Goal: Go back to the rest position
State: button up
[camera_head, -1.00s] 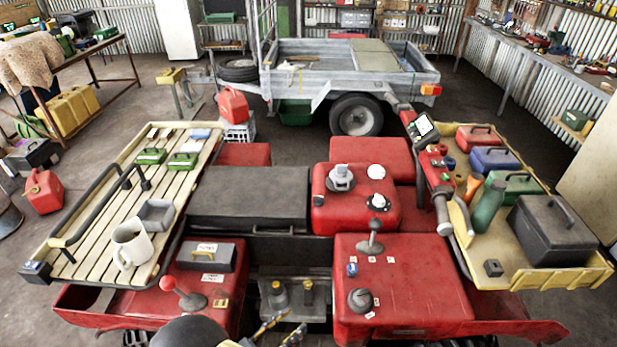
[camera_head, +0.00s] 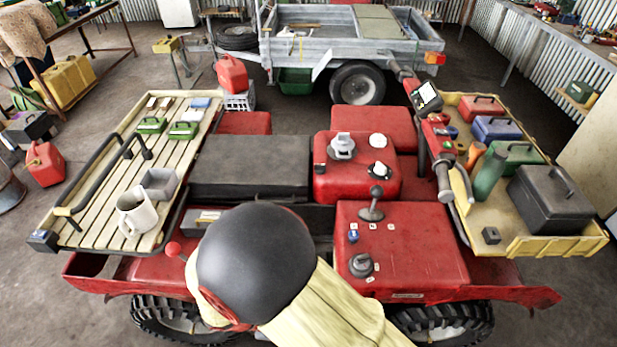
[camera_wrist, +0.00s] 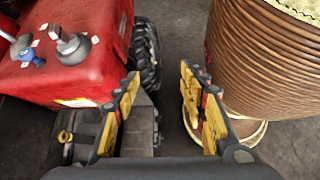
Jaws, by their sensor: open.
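My gripper (camera_wrist: 160,76) shows in the wrist view with its two yellow-padded fingers spread apart and nothing between them. It is to the right of the quad's red bodywork (camera_wrist: 85,85), above a gap where a black tyre (camera_wrist: 146,55) and the dark floor show. The gripper does not show in the head view. There, my arm's dark round joint and cream link cover the lower middle of the red quad (camera_head: 425,250).
A yellow rack (camera_head: 535,247) at right holds a black box (camera_head: 552,205) and bottles. Red cans stand behind and at left. A trailer (camera_head: 350,50) is behind; open floor lies around.

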jog(key=d+r+m+t+y, duration=0.1)
jog(key=d+r+m+y, duration=0.2)
jog(key=r, duration=0.7)
jog(key=d+r+m+t+y, duration=0.2)
jog(key=d+r+m+y, duration=0.2)
jog(key=d+r+m, duration=0.4)
jog(key=d+r+m+t+y, duration=0.1)
jog(key=d+r+m+y, duration=0.2)
jog(key=r, duration=0.9)
jog(key=d+m, duration=0.2)
jog(key=m, duration=0.1)
jog(key=shift+s+d+r+t+y, duration=0.2)
jog(key=shift+s+r+t+y, duration=0.1)
jog(key=shift+s+r, duration=0.1)
